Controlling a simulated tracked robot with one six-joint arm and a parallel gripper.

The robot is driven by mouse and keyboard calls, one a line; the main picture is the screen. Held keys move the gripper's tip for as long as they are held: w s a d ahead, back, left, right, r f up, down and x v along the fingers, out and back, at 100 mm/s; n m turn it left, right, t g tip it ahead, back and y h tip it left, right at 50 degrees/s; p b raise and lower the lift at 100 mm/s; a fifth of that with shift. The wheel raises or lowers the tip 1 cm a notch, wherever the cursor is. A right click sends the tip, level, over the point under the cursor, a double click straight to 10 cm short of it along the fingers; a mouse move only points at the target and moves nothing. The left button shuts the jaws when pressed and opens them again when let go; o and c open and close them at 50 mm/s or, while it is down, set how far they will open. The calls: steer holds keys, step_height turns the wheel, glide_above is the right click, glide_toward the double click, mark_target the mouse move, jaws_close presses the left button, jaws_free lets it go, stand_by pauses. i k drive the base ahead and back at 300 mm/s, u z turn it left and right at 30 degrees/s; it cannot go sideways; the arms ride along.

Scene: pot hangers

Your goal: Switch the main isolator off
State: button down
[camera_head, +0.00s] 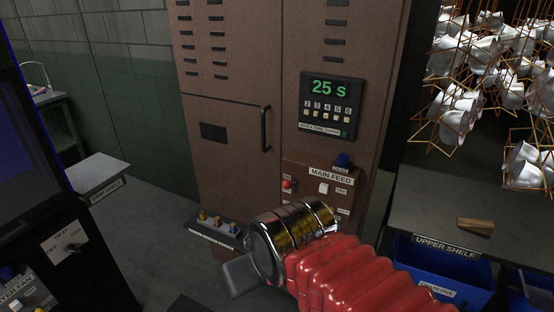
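A brown panel labelled MAIN FEED (331,176) is on the front of the brown cabinet, right of centre. It carries a red round button or lamp (288,185) at left and a white switch (323,188) at right. Small labels beside the switch are too small to read surely. A blue knob (342,160) sits at the panel's top right. No part is clearly labelled main isolator. My gripper (240,276) is below and left of the panel, apart from it in the picture. Only a grey end piece shows beyond my metal wrist, so its opening is unclear.
A display reading 25 S (329,88) is above the panel; a door handle (265,129) is to its left. A small ledge with yellow and blue parts (216,226) juts out low. A shelf with a wooden block (475,224) and blue bins (440,272) is at right.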

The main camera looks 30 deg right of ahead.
mark_target(286, 185)
steer(key=z, duration=0.05)
steer(key=i, duration=1)
steer(key=z, duration=0.1)
